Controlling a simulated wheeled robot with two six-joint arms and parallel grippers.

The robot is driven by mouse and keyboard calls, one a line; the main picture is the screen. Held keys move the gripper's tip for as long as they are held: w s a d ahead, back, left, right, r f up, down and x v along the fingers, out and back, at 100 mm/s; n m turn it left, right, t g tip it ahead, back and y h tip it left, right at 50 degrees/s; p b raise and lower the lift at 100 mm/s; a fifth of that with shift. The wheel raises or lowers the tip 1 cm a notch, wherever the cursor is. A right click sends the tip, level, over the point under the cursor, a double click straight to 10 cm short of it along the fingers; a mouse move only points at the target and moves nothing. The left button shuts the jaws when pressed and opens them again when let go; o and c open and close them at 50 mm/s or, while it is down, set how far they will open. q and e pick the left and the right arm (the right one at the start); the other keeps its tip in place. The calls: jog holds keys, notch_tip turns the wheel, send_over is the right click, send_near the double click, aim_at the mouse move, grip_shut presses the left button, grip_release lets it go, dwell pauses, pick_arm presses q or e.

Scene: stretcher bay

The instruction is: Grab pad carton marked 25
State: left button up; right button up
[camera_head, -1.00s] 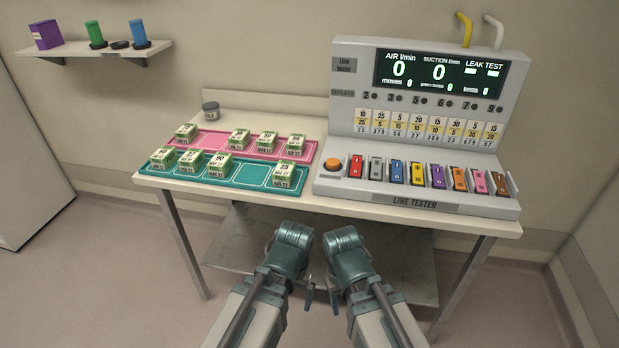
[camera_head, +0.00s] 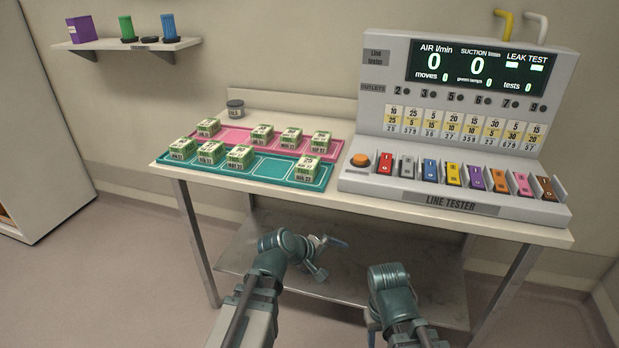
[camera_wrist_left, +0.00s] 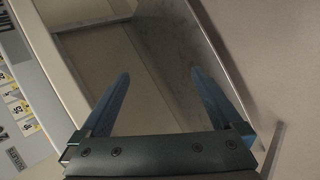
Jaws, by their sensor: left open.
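The pad carton marked 25 (camera_head: 309,168) is a small green and white box. It stands at the right end of the teal tray (camera_head: 253,167) on the table. My left gripper (camera_head: 328,254) is in front of the table edge and lower than the tabletop, well apart from the carton. In the left wrist view the two blue fingers of my left gripper (camera_wrist_left: 160,85) are spread with nothing between them. The carton does not show there. My right arm is at the lower right of the head view, and its gripper is mostly hidden behind the arm.
Several similar cartons stand on the teal tray and the pink tray (camera_head: 226,137). The line tester (camera_head: 455,200) with coloured switches fills the table's right side. A dark jar (camera_head: 235,108) stands at the back left. A lower shelf (camera_head: 345,285) lies under the tabletop.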

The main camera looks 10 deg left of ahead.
pick_arm(q)
jog(key=w+a+r+n+t, duration=0.2)
jog(key=w+r+n+t, duration=0.3)
jog(key=r+n, duration=0.25)
jog(key=n+t+y, duration=0.5)
jog(key=n+t, duration=0.1)
jog(key=n, duration=1.2)
send_near(303, 170)
jog(key=w, duration=0.9)
jog(key=shift+w+d+r, duration=0.25)
jog(key=shift+w, duration=0.05)
pick_arm(e)
jog(key=shift+w+d, duration=0.35)
jog(key=shift+w, duration=0.45)
